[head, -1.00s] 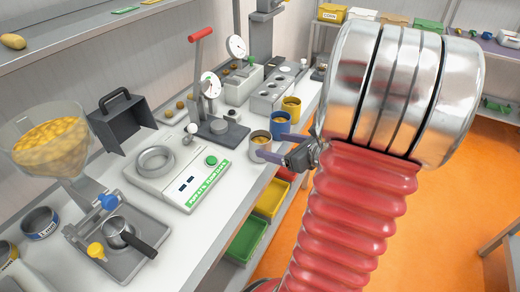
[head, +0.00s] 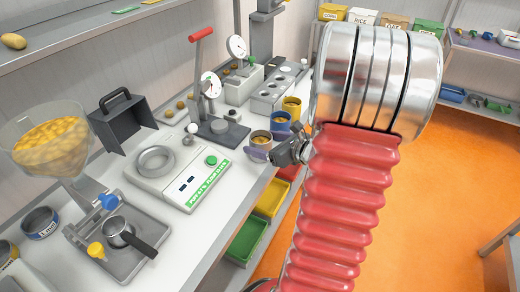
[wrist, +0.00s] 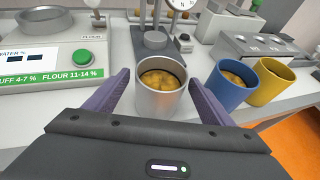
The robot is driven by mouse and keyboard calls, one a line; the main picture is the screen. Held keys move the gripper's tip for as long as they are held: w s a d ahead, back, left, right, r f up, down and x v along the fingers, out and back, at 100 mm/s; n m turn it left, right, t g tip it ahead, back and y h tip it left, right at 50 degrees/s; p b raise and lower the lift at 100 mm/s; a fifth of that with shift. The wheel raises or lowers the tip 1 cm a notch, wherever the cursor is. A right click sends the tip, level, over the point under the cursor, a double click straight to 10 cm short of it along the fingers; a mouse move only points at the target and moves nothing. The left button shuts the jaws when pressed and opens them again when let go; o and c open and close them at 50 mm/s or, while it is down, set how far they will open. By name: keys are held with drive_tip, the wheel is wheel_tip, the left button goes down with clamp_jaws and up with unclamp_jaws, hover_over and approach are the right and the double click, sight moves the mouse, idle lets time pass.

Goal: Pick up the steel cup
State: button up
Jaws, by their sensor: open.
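The steel cup (wrist: 161,100) stands on the bench near its front edge, filled with something golden brown. It also shows in the head view (head: 261,138), partly covered by my gripper. My gripper (wrist: 160,92) is open, with one purple finger on each side of the cup. Small gaps seem to show between the fingers and the cup wall; I cannot tell whether either finger touches it. A blue cup (wrist: 229,90) and a yellow cup (wrist: 272,84), both filled, stand to the right of the steel cup.
The moisture meter (wrist: 50,65) with a green button is left of the cup. A dial gauge stand (head: 211,100) is behind it. Below the bench are yellow and green bins (head: 247,240). Orange floor is open to the right.

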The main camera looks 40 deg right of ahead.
drive_tip(key=shift+w+f, duration=0.25)
drive_tip(key=shift+w, duration=0.4)
drive_tip(key=shift+c, duration=0.4)
drive_tip(key=c, duration=1.1)
drive_tip(key=shift+r, duration=0.1)
wheel_tip(320, 180, up, 10)
idle(0.5)
